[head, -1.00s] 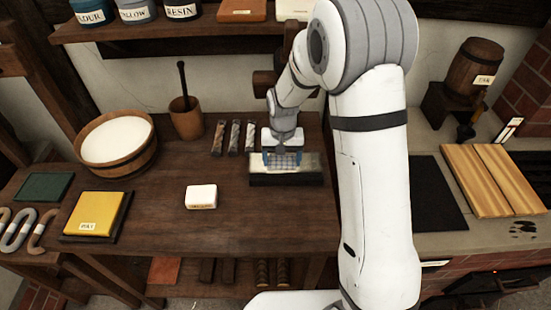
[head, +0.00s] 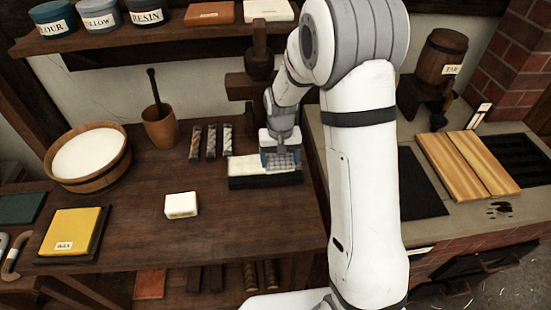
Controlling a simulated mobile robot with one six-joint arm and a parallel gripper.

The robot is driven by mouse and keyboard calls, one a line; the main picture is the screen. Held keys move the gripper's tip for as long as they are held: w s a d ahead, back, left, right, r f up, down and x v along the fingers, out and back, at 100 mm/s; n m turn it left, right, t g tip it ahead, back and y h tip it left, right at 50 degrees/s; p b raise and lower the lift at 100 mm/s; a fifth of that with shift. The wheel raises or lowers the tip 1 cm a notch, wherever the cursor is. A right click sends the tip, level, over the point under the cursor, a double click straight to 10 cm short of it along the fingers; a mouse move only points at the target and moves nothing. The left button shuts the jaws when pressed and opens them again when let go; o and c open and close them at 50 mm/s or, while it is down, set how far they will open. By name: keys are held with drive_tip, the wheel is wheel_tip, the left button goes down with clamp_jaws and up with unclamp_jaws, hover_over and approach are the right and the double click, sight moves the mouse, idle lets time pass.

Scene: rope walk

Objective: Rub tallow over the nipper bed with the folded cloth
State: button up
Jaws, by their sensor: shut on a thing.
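The nipper bed (head: 262,182) is a long dark block with a pale top, lying on the wooden bench. My gripper (head: 281,158) points down over its right half, shut on the folded cloth (head: 286,162), a grey checked pad. The cloth appears to rest on the bed's top; the fingers hide part of it. A pale left stretch of the bed shows bare. A white labelled block (head: 181,205), perhaps tallow, sits on the bench to the front left. A jar marked as tallow (head: 99,17) stands on the shelf.
A wooden tub of white stuff (head: 88,158), a mortar with pestle (head: 160,127) and several small strips (head: 211,142) stand on the bench. A yellow block (head: 72,232) lies at front left. The bench in front of the bed is clear.

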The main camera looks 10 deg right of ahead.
sight(240, 175)
drive_tip(key=shift+d+r, duration=0.1)
drive_tip(key=shift+d, duration=3.15)
drive_tip(key=shift+s+b, duration=0.5)
drive_tip(key=shift+s, duration=0.4)
drive_tip(key=shift+a, duration=5.45)
drive_tip(key=shift+a+b, duration=0.4)
drive_tip(key=shift+a, duration=5.15)
drive_tip(key=shift+r+p, duration=2)
drive_tip(key=shift+r, duration=0.95)
